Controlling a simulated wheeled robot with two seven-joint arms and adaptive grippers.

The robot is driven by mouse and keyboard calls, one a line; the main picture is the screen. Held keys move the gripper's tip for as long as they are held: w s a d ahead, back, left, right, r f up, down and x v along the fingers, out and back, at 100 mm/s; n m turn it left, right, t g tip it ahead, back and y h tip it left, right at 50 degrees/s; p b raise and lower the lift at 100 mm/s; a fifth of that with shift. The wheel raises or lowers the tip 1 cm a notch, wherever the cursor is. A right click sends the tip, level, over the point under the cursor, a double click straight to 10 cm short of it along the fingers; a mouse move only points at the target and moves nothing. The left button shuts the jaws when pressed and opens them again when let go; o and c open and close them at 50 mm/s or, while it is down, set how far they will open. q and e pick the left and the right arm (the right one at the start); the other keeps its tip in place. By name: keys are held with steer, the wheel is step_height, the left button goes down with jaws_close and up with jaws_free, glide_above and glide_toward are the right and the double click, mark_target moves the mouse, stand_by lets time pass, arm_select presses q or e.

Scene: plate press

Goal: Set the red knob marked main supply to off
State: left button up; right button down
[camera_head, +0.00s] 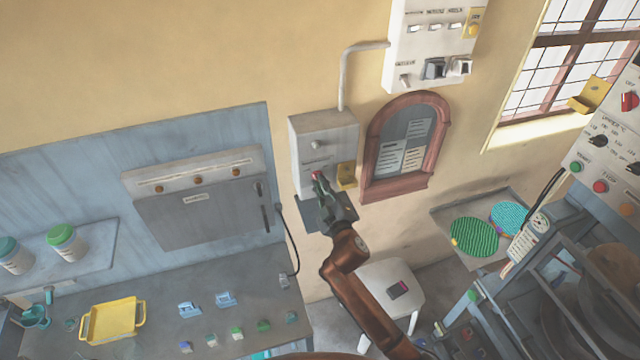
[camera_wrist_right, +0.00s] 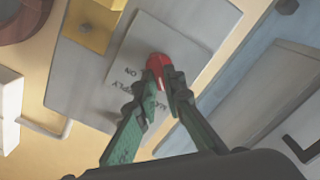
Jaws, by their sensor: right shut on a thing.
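The red knob (camera_wrist_right: 157,66) sits on the face of a grey switch box (camera_head: 322,137) on the wall. In the wrist view a plate (camera_wrist_right: 135,62) beside the knob carries the words "supply" and "on", seen upside down. My right gripper (camera_head: 319,181) is at the lower part of the box. Its two green fingers (camera_wrist_right: 160,88) are shut on the red knob, one on each side. The fingers partly cover the knob and its label, and I cannot read which position it points to. My left gripper is not in view.
A yellow block (camera_head: 346,176) is on the box's right side, close to my gripper. An arched red frame (camera_head: 431,120) with notices hangs to the right. A white stool (camera_head: 375,275) stands below. A workbench (camera_head: 262,290) is at the left.

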stand_by(0.3)
steer(key=c, duration=2)
jaws_free()
steer(key=shift+s, duration=0.1)
steer(key=v, duration=1.2)
